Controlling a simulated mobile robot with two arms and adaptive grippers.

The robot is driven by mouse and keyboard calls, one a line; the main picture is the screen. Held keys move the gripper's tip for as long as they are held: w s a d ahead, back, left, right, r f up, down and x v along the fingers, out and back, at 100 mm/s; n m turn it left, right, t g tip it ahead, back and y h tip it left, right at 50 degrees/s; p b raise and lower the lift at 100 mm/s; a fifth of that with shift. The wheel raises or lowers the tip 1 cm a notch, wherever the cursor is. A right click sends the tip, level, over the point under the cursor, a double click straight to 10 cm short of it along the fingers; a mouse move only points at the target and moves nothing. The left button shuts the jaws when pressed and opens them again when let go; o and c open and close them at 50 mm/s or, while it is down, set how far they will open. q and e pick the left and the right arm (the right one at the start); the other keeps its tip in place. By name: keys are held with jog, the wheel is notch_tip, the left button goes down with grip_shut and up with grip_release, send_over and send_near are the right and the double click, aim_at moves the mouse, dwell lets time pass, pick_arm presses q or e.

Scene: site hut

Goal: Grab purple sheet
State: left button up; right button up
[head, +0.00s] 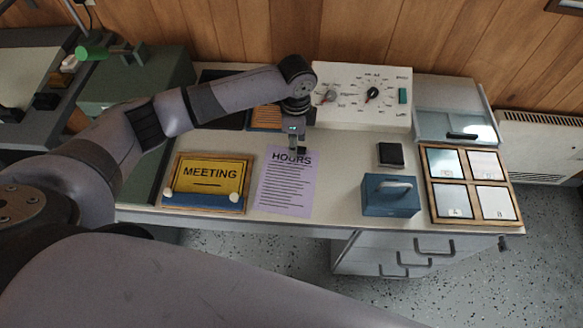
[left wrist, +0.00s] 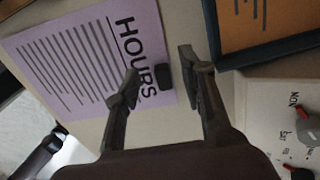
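The purple sheet (head: 285,184), headed "HOURS" with lines of text, lies flat on the white desk. It also shows in the left wrist view (left wrist: 75,65). A small black block (left wrist: 163,78) sits at its heading edge. My left gripper (head: 298,150) is above the top edge of the sheet. In the left wrist view its two fingers (left wrist: 160,85) are spread apart, with the block and the heading showing between and beyond them; nothing is held. Whether the fingers touch the sheet I cannot tell. My right gripper is not seen.
A yellow MEETING sign (head: 209,180) lies left of the sheet. A blue box (head: 390,196), a black block (head: 391,155) and a framed four-panel board (head: 470,205) are to the right. A white control panel (head: 362,97) stands behind. Bare desk separates sheet and blue box.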

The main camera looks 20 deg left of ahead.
pick_arm(q)
jog(key=shift+f, duration=0.85)
jog(key=shift+c, duration=0.3)
grip_shut()
